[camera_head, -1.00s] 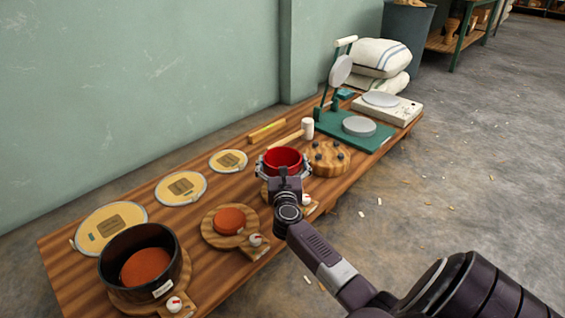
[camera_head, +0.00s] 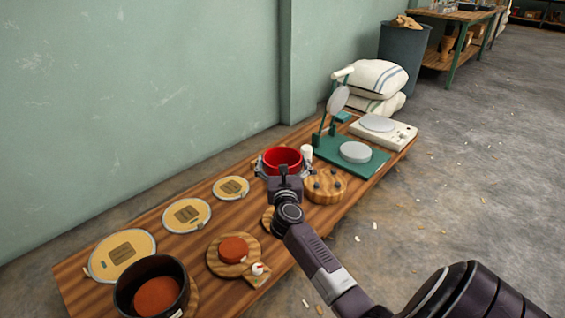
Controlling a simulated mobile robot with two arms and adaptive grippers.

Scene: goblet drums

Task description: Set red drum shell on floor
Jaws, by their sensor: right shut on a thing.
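The red drum shell (camera_head: 283,155) is an open red ring in the middle of the head view, over the low wooden table. My right gripper (camera_head: 282,171) is shut on it, with fingers on either side of the shell. The shell looks upright and appears raised above the tabletop, though its underside is hidden behind my gripper and wrist. The grey concrete floor (camera_head: 455,190) lies to the right of the table. My left gripper is not in view.
The wooden table (camera_head: 200,285) holds a dark pot (camera_head: 152,290), a round board with an orange disc (camera_head: 233,249), several yellow round plates (camera_head: 187,215), a wooden knobbed block (camera_head: 325,186), a green press (camera_head: 355,153) and a white scale (camera_head: 383,131). Floor at right is mostly clear.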

